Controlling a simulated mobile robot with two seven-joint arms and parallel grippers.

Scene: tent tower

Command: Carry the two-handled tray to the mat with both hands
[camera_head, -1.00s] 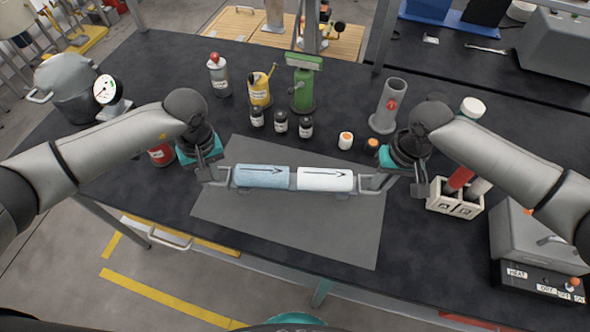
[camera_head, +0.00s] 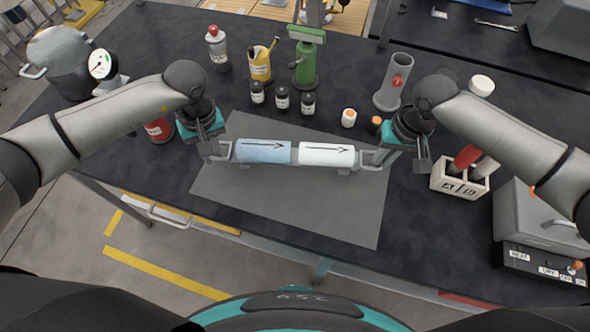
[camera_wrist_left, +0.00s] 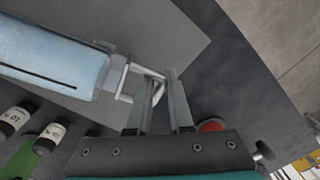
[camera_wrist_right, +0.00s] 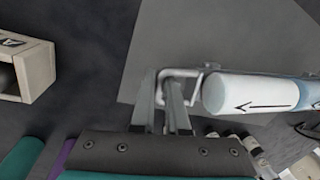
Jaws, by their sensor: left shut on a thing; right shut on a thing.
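The two-handled tray is a narrow rack, with a metal handle at each end (camera_wrist_left: 145,70) (camera_wrist_right: 178,73). It carries a blue cylinder (camera_head: 263,151) and a white cylinder (camera_head: 327,155), end to end, with their arrows pointing right. The tray lies across the upper part of the grey mat (camera_head: 290,207) in the head view. I cannot tell whether it touches the mat or hangs just above it. My left gripper (camera_head: 218,151) is shut on the left handle. My right gripper (camera_head: 375,162) is shut on the right handle.
Small dark bottles (camera_head: 282,99), a yellow can (camera_head: 260,65) and a green device (camera_head: 306,62) stand behind the mat. A grey tube stand (camera_head: 393,84) and a lettered box (camera_head: 459,181) are to the right. A red can (camera_head: 158,131) is left. The mat's front part is clear.

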